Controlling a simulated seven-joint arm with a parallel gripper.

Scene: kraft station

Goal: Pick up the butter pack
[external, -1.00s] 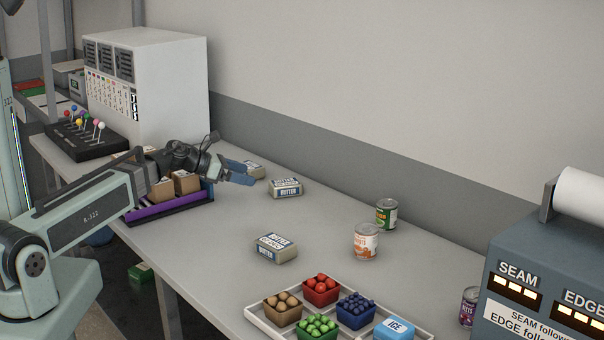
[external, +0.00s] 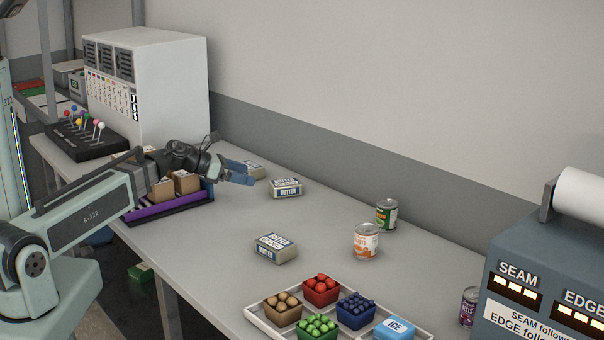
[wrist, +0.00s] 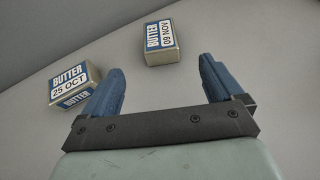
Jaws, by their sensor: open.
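Three white-and-blue butter packs lie flat on the table in the external view. One pack (external: 255,170) is by the wall, partly hidden behind my gripper (external: 240,173). Another pack (external: 286,188) lies just to the right of the fingertips, and a third (external: 275,248) lies nearer the front edge. In the wrist view, a pack marked 25 OCT (wrist: 75,87) is just outside the left finger. A pack marked 09 NOV (wrist: 162,42) is ahead of the gap between the fingers. My gripper (wrist: 161,78) is open, with nothing between its blue fingers.
A purple-edged tray (external: 172,207) with brown boxes is under my wrist. Two cans, one orange-labelled (external: 366,242) and one green-labelled (external: 386,213), stand to the right. A white tray (external: 262,322) of punnets is at the front.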

